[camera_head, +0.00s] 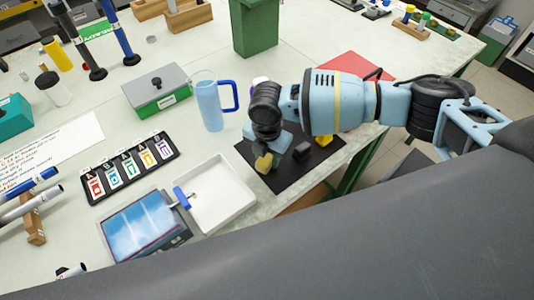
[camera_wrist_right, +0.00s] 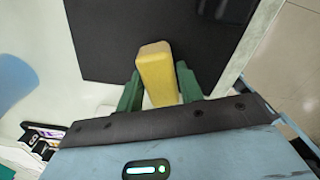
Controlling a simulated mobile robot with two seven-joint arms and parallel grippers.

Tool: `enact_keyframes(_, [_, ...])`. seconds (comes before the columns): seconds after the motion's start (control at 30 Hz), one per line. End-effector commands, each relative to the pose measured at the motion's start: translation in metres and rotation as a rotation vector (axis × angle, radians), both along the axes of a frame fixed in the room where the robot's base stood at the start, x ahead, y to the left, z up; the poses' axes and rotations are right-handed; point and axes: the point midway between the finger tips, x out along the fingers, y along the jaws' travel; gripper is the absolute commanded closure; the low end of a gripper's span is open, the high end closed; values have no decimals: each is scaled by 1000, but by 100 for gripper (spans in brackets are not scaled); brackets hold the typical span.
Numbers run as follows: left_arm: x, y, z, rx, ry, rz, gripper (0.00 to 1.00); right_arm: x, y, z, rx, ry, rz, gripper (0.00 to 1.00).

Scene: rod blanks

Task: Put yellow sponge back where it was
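The yellow sponge (camera_head: 264,163) is a small block at the end of my right arm, over the left part of a black mat (camera_head: 273,181). In the right wrist view the sponge (camera_wrist_right: 158,75) sits between the two green fingers of my right gripper (camera_wrist_right: 160,88). The fingers lie close along both its sides, and it juts out past their tips over the mat (camera_wrist_right: 105,35). My right gripper is partly hidden by its own wrist in the head view. My left gripper is not in view.
A black block (camera_head: 301,152) and another yellow piece (camera_head: 324,141) are on the mat, right of the gripper. A white tray (camera_head: 237,205) is left of the mat. A blue pitcher (camera_head: 209,103) stands behind. A red sheet (camera_head: 355,66) lies beyond the arm.

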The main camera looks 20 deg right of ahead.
Motion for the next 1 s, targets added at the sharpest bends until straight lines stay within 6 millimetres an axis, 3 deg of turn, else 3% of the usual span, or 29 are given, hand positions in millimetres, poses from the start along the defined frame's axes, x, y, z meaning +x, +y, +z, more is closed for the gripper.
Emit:
enact_keyframes(0.13, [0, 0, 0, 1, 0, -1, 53, 0, 0, 0, 0, 0, 0, 46])
enact_keyframes(0.53, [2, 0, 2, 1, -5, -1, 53, 1, 0, 11, 1, -3, 0, 46])
enact_keyframes(1.0, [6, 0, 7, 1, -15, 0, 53, 1, 1, 97, 2, -4, 1, 46])
